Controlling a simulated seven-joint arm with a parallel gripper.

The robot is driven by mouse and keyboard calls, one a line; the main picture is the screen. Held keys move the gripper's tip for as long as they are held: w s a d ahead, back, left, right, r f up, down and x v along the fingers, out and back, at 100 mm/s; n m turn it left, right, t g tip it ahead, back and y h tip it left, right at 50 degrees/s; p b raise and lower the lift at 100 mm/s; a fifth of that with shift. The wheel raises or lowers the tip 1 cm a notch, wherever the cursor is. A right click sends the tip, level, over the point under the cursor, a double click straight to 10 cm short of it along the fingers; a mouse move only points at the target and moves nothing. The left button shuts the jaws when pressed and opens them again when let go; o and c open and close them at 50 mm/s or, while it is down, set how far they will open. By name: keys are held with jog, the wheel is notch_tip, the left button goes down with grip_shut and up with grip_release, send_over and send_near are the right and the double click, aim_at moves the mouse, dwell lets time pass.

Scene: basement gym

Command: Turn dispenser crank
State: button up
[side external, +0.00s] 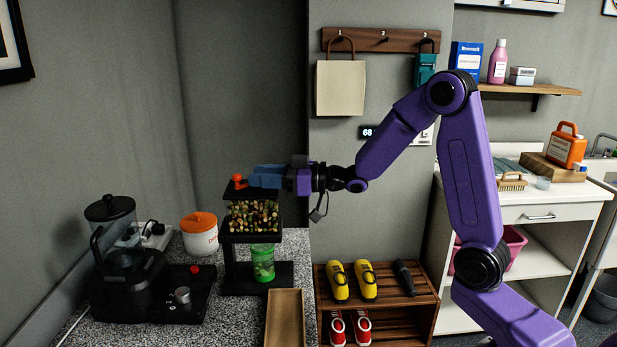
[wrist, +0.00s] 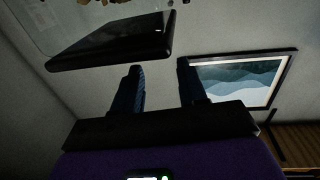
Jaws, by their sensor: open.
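The dispenser (side external: 254,217) stands on the counter at the left, a black frame with a clear hopper full of mixed nuts or candies. A small orange-red knob (side external: 239,182), which looks like the crank's handle, sits above its black top. A green cup (side external: 263,265) with something in it stands under the hopper. My gripper (side external: 252,178) is level above the dispenser, its blue fingers pointing left, tips close to the knob. Whether they touch it I cannot tell. The wrist view shows the two fingers apart with no knob visible between them, and a black dispenser part (wrist: 115,42) at upper left.
A black blender (side external: 115,250) and a black machine with a metal knob (side external: 182,295) stand left of the dispenser. A white jar with an orange lid (side external: 200,235) is behind. A wooden tray (side external: 285,320) lies in front. The wall is close behind.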

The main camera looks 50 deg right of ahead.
jog(key=v, duration=1.1)
jog(key=shift+s, duration=0.1)
jog(key=shift+r, duration=0.15)
jog(key=c, duration=0.6)
jog(key=shift+r+g, duration=0.3)
grip_shut()
jog(key=shift+g+h, duration=0.5)
jog(key=shift+h, duration=0.2)
jog(key=x, duration=0.4)
jog(key=r+x, duration=0.1)
jog(key=x, duration=0.8)
jog(key=shift+w+a+r, duration=0.15)
jog(key=shift+w+r, duration=0.05)
jog(key=shift+r, duration=0.2)
